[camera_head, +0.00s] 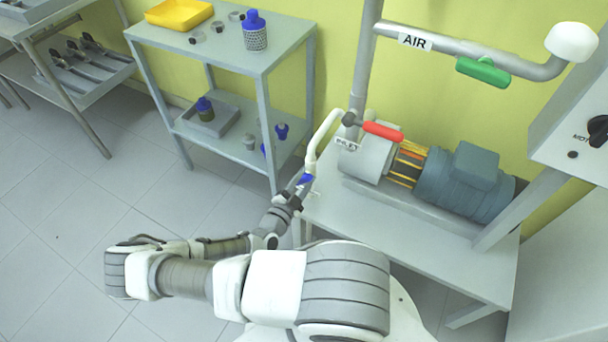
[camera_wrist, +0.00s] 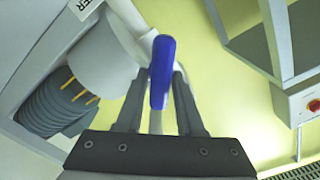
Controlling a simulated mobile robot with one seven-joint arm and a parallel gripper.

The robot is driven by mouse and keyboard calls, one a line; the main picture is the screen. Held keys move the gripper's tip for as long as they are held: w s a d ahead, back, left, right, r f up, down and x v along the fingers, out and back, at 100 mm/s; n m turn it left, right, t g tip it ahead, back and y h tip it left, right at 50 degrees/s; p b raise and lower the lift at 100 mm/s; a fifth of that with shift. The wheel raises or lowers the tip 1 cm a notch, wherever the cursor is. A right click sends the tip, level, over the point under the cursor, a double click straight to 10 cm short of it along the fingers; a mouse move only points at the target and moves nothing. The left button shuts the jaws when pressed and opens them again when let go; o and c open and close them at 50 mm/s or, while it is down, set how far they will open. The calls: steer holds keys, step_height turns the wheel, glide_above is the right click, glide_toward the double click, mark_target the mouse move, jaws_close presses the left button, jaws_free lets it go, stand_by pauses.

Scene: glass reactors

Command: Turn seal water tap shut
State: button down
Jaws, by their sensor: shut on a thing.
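The blue tap handle (camera_wrist: 161,68) stands between the two fingers of my gripper (camera_wrist: 158,82) in the wrist view. My gripper is shut on it, and its top end sticks out past the fingertips. In the head view the blue handle (camera_head: 306,179) is a small patch at the lower end of a white pipe (camera_head: 316,145), by the left edge of the pump bench. My gripper (camera_head: 299,186) reaches it from the lower left. The tap body is mostly hidden, and I cannot tell the handle's exact angle to the pipe.
A green handle (camera_head: 483,71) is on the AIR pipe (camera_head: 440,46). A grey shelf (camera_head: 225,49) with a yellow tray (camera_head: 179,13) stands behind left. The floor at left is clear.

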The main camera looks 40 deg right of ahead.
steer(key=m+p, duration=0.2)
steer(key=m, duration=0.3)
steer(key=shift+s+f+m, duration=0.1)
steer(key=shift+s+m, duration=0.05)
steer(key=shift+m, duration=0.15)
steer(key=shift+f+m+p, duration=0.15)
steer(key=shift+m+p, duration=0.15)
steer(key=shift+m, duration=0.8)
steer(key=shift+f+m+p, duration=0.15)
steer(key=shift+m+p, duration=0.15)
steer(key=shift+m, duration=0.8)
steer(key=c, duration=0.7)
jaws_free()
steer(key=p+v, duration=0.1)
steer(key=v, duration=1.6)
steer(key=shift+s+a, duration=0.2)
